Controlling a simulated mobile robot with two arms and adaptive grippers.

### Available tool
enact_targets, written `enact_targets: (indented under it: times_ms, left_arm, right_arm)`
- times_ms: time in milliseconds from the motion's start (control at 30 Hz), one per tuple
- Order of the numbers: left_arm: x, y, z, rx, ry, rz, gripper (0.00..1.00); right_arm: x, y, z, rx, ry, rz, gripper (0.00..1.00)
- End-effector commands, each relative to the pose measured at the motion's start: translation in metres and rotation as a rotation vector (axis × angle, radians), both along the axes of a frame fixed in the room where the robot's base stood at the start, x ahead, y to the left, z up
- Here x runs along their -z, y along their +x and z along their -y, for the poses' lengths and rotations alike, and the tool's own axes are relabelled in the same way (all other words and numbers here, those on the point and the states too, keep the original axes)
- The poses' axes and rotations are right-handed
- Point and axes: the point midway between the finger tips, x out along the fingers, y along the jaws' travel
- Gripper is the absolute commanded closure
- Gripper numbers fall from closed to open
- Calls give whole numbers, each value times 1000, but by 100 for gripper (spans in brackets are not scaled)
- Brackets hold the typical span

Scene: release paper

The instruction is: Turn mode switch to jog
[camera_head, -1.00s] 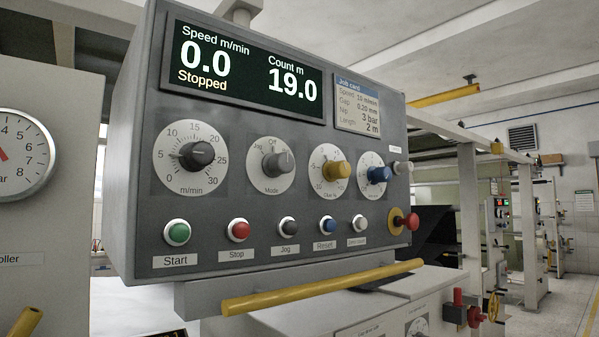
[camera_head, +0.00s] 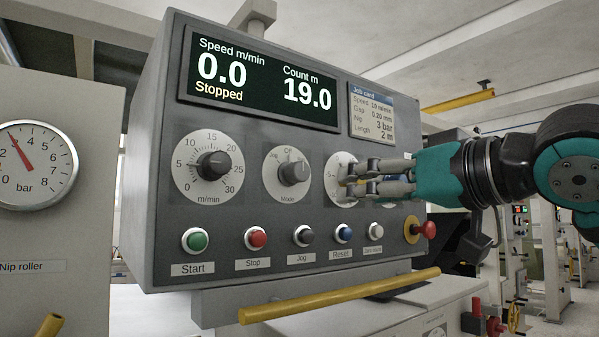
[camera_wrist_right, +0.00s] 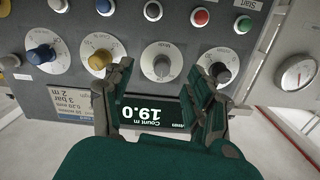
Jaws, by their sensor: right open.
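The mode switch (camera_head: 293,173) is a dark grey knob on a white dial marked Jog at upper left and Off at top. Its pointer appears turned to the right of Off. My right gripper (camera_head: 350,179) comes in from the right, open and empty, its fingers in front of the yellow knob's dial and right of the mode switch. In the right wrist view, upside down, the mode switch (camera_wrist_right: 162,62) shows between the spread fingers (camera_wrist_right: 159,72), apart from them. My left gripper is out of view.
The speed knob (camera_head: 214,164) is left of the mode switch. Below are the green Start (camera_head: 195,239), red Stop (camera_head: 256,238) and dark Jog (camera_head: 304,235) buttons. A red knob (camera_head: 428,230) sits at the panel's right edge. The display (camera_head: 260,80) reads 0.0, Stopped. A yellow bar (camera_head: 340,295) runs below.

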Motion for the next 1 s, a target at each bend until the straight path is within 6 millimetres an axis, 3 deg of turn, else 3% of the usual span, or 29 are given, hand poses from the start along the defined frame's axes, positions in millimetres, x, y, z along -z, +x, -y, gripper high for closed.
enact_targets:
  times_ms: [33,100,200,333,1000]
  left_arm:
    - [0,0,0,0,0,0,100]
    - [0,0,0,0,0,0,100]
    - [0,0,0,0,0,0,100]
    - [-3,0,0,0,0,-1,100]
    - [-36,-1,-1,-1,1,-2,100]
  right_arm:
    - [-17,-11,4,2,15,18,43]
    - [-30,-20,6,0,32,24,43]
    - [-39,-25,7,-3,44,30,43]
    - [-41,-18,1,-5,46,29,43]
    - [-41,92,-79,-4,44,30,43]
